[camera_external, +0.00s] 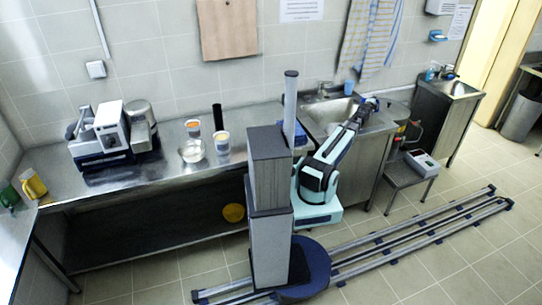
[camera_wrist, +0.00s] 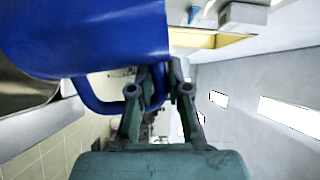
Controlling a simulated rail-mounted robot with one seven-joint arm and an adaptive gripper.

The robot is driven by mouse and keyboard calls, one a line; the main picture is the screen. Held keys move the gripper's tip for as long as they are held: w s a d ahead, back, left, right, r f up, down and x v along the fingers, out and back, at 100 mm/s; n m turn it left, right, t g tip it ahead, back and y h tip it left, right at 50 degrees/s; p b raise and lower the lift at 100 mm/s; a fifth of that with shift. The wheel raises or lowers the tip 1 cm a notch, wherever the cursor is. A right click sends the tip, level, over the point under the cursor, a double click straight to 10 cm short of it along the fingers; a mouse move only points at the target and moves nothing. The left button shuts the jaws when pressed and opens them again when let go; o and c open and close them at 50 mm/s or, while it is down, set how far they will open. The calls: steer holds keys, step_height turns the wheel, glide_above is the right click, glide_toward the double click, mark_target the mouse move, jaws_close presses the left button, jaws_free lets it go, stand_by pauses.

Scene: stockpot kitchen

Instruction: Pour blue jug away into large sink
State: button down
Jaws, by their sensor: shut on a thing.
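The blue jug (camera_wrist: 90,35) fills the upper left of the wrist view, with its curved handle (camera_wrist: 92,100) reaching toward my fingers. My gripper (camera_wrist: 158,85) is shut on the jug at its handle side. In the external view my gripper (camera_external: 368,104) is small and dark at the right edge of the large sink (camera_external: 326,112), and the jug there is hard to make out. The wrist view is turned sideways, with ceiling lights at right. The jug's mouth and contents cannot be seen, and its exact tilt is unclear.
A smaller sink (camera_external: 458,88) is at the right. A stool (camera_external: 408,178) with a device stands in front.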

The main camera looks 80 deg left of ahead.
steer(key=shift+s+a+r+n+h+p, duration=0.1)
steer(key=shift+r+n+h+p, duration=0.1)
steer(key=shift+r+n+p, duration=0.75)
steer(key=shift+s+a+r+n+h+p, duration=0.15)
steer(key=shift+r+n+p, duration=0.25)
steer(key=shift+p, duration=0.9)
steer(key=a+n+p, duration=0.1)
steer(key=r+n+h+p, duration=0.1)
steer(key=n+p, duration=0.1)
steer(key=shift+s+a, duration=0.35)
steer(key=shift+a, duration=0.05)
steer(key=s+a+f+n+h, duration=0.1)
steer(key=a+n, duration=0.1)
steer(key=s+a+f+n+h, duration=0.1)
steer(key=a+n, duration=0.1)
steer(key=s+a+f+n+h+b, duration=0.1)
steer(key=a+f+n, duration=0.1)
steer(key=shift+h, duration=0.25)
steer(key=s+a+n+t+h+b, duration=0.1)
steer(key=s+a+n+h+b, duration=0.1)
steer(key=s+a+n+b, duration=0.1)
steer(key=shift+a+f+n+t+b, duration=0.35)
steer(key=shift+a+n+b, duration=0.35)
steer(key=shift+a+n, duration=0.4)
